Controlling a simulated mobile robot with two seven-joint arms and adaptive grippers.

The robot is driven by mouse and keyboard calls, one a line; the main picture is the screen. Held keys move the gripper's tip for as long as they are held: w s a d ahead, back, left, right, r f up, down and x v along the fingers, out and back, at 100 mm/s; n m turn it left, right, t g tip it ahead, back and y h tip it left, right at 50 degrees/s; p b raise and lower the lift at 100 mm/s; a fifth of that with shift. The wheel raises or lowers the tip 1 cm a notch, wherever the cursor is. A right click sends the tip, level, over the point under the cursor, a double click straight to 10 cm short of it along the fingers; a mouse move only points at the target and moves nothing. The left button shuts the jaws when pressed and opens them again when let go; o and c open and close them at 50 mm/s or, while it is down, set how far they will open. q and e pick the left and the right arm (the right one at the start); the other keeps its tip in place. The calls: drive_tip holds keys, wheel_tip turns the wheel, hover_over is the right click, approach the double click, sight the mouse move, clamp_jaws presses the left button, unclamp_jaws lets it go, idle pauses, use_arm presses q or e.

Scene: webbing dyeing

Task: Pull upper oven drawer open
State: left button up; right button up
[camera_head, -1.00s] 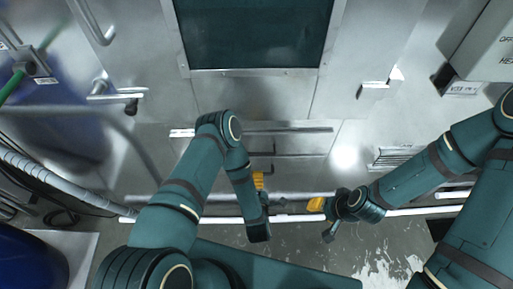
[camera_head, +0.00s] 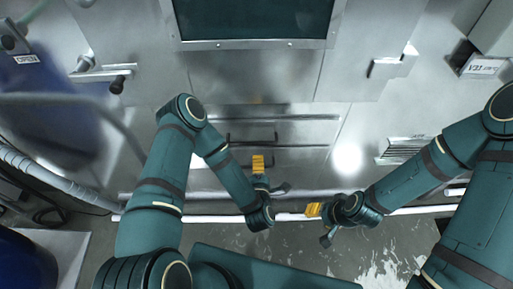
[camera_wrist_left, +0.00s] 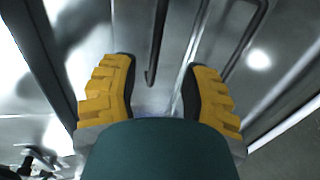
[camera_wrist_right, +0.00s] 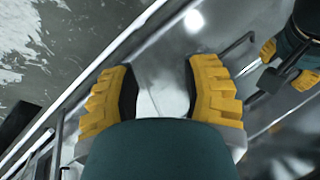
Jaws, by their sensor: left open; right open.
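The upper oven drawer (camera_head: 300,131) is a steel front below the dark oven window, and it looks shut. Its dark bar handle (camera_head: 245,138) runs across it. My left gripper (camera_head: 258,163) is open and empty just below that handle. In the left wrist view, one dark bar (camera_wrist_left: 158,45) ends between the open yellow fingers, without visible contact, and a second bar (camera_wrist_left: 243,45) lies further right. My right gripper (camera_head: 313,209) is open and empty, lower and to the right, apart from the handles. The right wrist view shows a dark handle (camera_wrist_right: 238,47) beyond its fingers.
A white rail (camera_head: 400,211) crosses in front of the oven near the floor. A lever handle (camera_head: 110,75) and a blue barrel (camera_head: 25,260) are at left. A grille (camera_head: 405,148) is at right. My two grippers are close together.

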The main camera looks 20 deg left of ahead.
sight(257, 142)
use_arm(q)
drive_tip(key=b+x, duration=0.4)
drive_tip(key=x, duration=0.7)
drive_tip(key=shift+w+a+r, duration=0.1)
drive_tip(key=shift+w+a, duration=0.1)
drive_tip(key=shift+a, duration=0.05)
use_arm(e)
drive_tip(key=f, duration=0.2)
drive_tip(key=s+f, duration=0.1)
drive_tip(key=f, duration=0.1)
drive_tip(key=shift+a+f, duration=0.15)
drive_tip(key=shift+f, duration=0.2)
use_arm(q)
clamp_jaws()
